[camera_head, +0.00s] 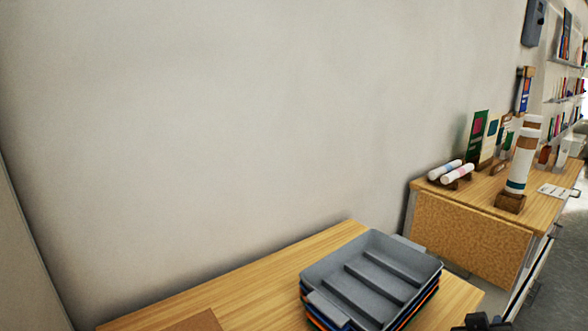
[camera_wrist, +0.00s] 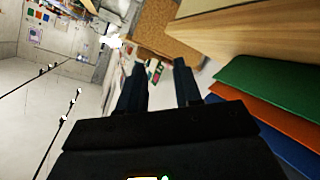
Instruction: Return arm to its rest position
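My gripper (camera_wrist: 159,64) shows in the wrist view with its two dark fingers apart and nothing between them. The wrist picture is strongly tilted. The gripper is beside the stack of trays, whose green, orange and blue sides (camera_wrist: 262,85) are at the right of that view. It does not touch them as far as I can see. In the head view a small dark shape at the lower right edge may be part of my arm; most of the arm is out of view.
A grey compartmented tray (camera_head: 372,277) tops the stack on the near wooden table (camera_head: 262,285). A second table (camera_head: 470,235) at the right holds white rolls (camera_head: 450,172), a banded upright cylinder (camera_head: 520,160) and upright cards. A bare wall (camera_head: 230,120) stands behind.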

